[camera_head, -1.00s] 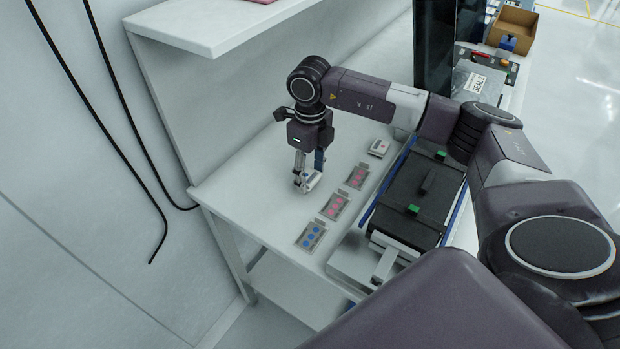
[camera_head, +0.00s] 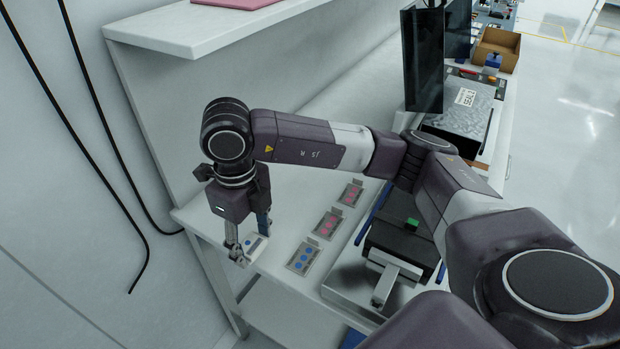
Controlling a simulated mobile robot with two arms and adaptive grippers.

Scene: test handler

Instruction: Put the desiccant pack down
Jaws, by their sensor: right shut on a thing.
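My right gripper (camera_head: 246,246) points down near the left end of the white table (camera_head: 279,228). It is shut on the desiccant pack (camera_head: 254,244), a small white packet with a blue mark. The pack is partly hidden by the fingers. It is low over the table's near left edge, and I cannot tell whether it touches the surface. My left gripper is not in view.
A row of flat cards runs right of the gripper: one with blue dots (camera_head: 302,258), then two with red marks (camera_head: 328,224) (camera_head: 350,194). A black device (camera_head: 400,246) stands right of them. A white shelf (camera_head: 200,32) hangs above the table's back.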

